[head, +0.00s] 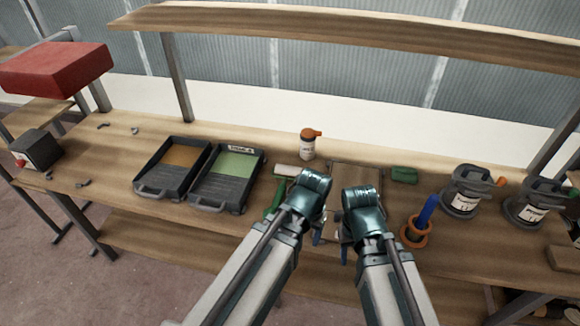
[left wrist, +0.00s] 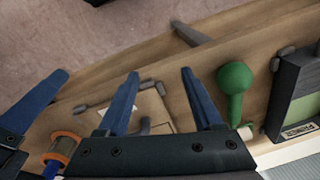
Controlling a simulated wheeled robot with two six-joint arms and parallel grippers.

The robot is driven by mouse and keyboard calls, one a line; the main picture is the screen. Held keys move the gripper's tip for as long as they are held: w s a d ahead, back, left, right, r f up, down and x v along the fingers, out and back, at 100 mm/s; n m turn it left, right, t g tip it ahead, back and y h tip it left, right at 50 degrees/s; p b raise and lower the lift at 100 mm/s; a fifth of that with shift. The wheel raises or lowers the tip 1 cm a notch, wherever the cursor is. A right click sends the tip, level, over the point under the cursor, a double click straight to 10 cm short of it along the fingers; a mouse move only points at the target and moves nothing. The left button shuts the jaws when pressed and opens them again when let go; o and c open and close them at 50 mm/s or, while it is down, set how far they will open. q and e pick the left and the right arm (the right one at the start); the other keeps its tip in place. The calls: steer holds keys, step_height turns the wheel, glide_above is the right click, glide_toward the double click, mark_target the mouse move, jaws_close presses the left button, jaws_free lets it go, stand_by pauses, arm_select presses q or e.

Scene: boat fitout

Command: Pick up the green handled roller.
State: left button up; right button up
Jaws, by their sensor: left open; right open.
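The green handled roller (head: 273,204) lies on the workbench, just left of my left gripper in the head view. Its pale roller end sits toward the back of the bench, and my left arm partly covers it. In the left wrist view the green handle (left wrist: 234,84) lies just right of my right-hand finger, outside the jaws. My left gripper (left wrist: 162,98) is open and empty; in the head view its fingertips (head: 317,238) are mostly hidden by its own wrist. My right gripper (head: 344,248) is open close beside it, with its fingers mostly hidden.
Two paint trays, one orange (head: 166,178) and one green (head: 218,192), stand left of the roller. A wooden board (head: 352,176) lies beyond my grippers. An orange-capped bottle (head: 307,147), a green block (head: 404,175), an orange ring holder (head: 415,236) and grey cans (head: 463,196) stand around.

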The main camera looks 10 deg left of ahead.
mark_target(280, 191)
arm_select(q)
steer(key=w+a+r+n+t+p, duration=0.2)
steer(key=w+a+r, duration=0.1)
steer(key=w+a, duration=0.35)
steer(key=w+a+r+n+t+p, duration=0.1)
steer(key=w+a+r+t, duration=0.15)
steer(key=w+a, duration=0.45)
steer(key=shift+g+h, duration=0.35)
steer(key=shift+h, duration=0.05)
steer(key=b+x, duration=0.2)
steer(key=x, duration=0.1)
steer(key=d+b+x, duration=0.1)
steer(key=b+x, duration=0.5)
steer(key=shift+w+d+r, duration=0.2)
steer(key=shift+w, duration=0.15)
steer(key=b+x, duration=0.4)
steer(key=x, duration=0.1)
steer(key=shift+a+f+b, duration=0.15)
steer(key=shift+b, duration=0.25)
steer(key=shift+c, duration=0.3)
jaws_close()
